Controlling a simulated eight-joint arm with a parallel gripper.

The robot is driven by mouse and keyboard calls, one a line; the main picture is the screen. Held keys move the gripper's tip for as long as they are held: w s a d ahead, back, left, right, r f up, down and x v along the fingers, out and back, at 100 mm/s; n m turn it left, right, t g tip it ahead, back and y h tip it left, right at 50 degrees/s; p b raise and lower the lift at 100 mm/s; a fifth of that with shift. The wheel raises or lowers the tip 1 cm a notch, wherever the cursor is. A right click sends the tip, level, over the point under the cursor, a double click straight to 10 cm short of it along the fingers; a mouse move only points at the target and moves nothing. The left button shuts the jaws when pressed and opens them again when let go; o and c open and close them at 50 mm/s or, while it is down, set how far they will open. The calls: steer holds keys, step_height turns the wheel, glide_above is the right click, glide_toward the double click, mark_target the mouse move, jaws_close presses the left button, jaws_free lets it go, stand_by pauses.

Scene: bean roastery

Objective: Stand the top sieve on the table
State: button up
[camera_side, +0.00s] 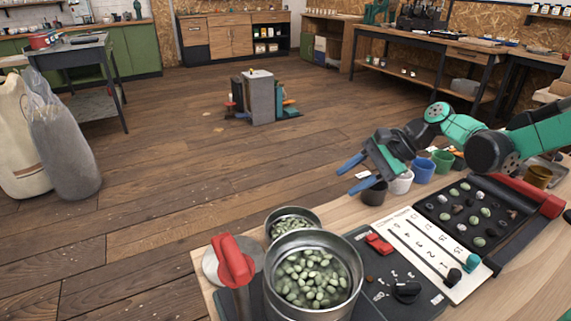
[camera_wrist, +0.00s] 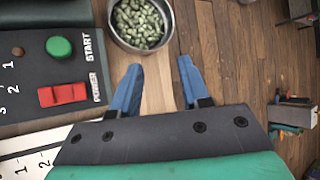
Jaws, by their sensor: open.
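In the side view, a large round metal sieve (camera_side: 273,295) full of pale green beans stands at the front, at or over the dark machine base. Whether it is one sieve or a stack cannot be told. A smaller metal container (camera_side: 274,222) of green beans stands behind it, partly hidden. One metal container (camera_wrist: 119,38) of beans shows at the top of the wrist view, ahead of my fingers. My gripper (camera_side: 354,174) is open and empty, in the air behind and right of both containers. Its two blue fingers also show in the wrist view (camera_wrist: 160,76).
A red-handled part (camera_side: 233,262) stands left of the large sieve. The machine panel (camera_wrist: 22,75) has a red switch (camera_wrist: 62,95) and a green button (camera_wrist: 59,47). Several cups (camera_side: 423,171), a white scale card (camera_side: 405,268) and a dark bean tray (camera_side: 435,212) occupy the table's right.

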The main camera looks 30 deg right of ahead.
steer(key=s+r+n+t+h, duration=0.1)
steer(key=s+r+n+h, duration=0.2)
steer(key=s+n+h, duration=0.4)
steer(key=s+n, duration=0.3)
steer(key=n, duration=0.6)
steer(key=shift+d+r+t, duration=0.15)
steer(key=shift+d+t, duration=0.25)
